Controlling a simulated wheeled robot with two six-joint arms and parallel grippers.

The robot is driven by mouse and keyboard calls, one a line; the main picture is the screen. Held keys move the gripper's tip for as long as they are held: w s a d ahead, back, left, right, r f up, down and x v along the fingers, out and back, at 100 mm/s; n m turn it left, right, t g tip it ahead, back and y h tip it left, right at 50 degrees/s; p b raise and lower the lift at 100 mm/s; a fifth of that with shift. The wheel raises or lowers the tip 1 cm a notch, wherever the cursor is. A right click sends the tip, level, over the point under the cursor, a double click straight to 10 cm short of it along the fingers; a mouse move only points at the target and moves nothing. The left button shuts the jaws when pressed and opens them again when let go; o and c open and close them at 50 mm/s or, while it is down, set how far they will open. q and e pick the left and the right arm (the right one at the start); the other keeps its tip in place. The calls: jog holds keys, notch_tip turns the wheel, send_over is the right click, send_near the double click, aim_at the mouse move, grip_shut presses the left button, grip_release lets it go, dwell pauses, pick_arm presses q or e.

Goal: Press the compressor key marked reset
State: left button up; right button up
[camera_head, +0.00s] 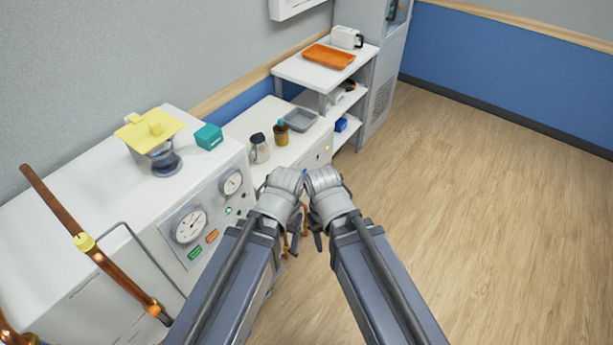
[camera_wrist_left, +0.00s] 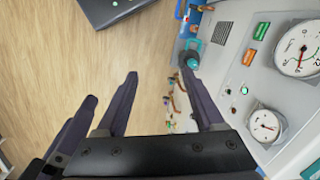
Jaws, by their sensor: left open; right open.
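The compressor is a white cabinet (camera_head: 130,230) on the left in the head view. Its sloped front carries two round gauges, a green key (camera_head: 194,253) and an orange key (camera_head: 211,236). In the left wrist view, the green key (camera_wrist_left: 261,31) and orange key (camera_wrist_left: 249,57) show at upper right. Their lettering is too small to read, so I cannot tell which says reset. My left gripper (camera_wrist_left: 159,70) is open and empty, apart from the keys. My right gripper (camera_head: 311,232) is open beside the left one, partly hidden by its wrist.
A copper pipe (camera_head: 90,245) rises in front of the cabinet at left. A yellow-topped item (camera_head: 150,128) and a teal box (camera_head: 209,137) stand on top. A jug (camera_head: 259,148) and a bottle (camera_head: 281,133) stand farther back. The wooden floor (camera_head: 480,220) at right is clear.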

pick_arm(q)
jog(key=shift+c, duration=0.3)
grip_shut()
dwell(0.5)
dwell(1.1)
